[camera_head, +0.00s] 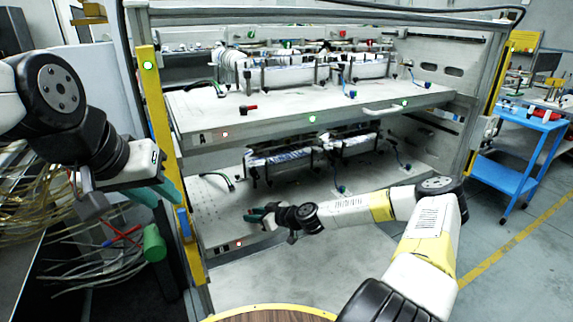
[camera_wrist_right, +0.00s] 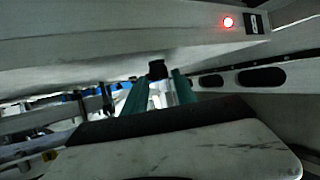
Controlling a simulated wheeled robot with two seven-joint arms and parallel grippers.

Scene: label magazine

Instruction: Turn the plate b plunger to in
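Plate b is taken to be the lower shelf plate (camera_head: 215,200) of the rack, below the upper plate marked A (camera_head: 190,110). My right gripper (camera_head: 258,214) is low over the lower plate's front left part. In the right wrist view its two teal fingers (camera_wrist_right: 158,88) stand apart. A small dark knob (camera_wrist_right: 157,68), possibly the plunger, shows between or just beyond their tips; contact cannot be told. In the head view the gripper hides that spot. My left gripper (camera_head: 160,192) hangs by the left yellow post, away from the plates; its finger gap is unclear.
A red-handled part (camera_head: 250,107) sits on the upper plate. Clamped rows of labels (camera_head: 285,160) stand farther back on the lower plate. A red light (camera_head: 239,244) glows on its front edge. The yellow post (camera_head: 160,130) and upper shelf bound the space.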

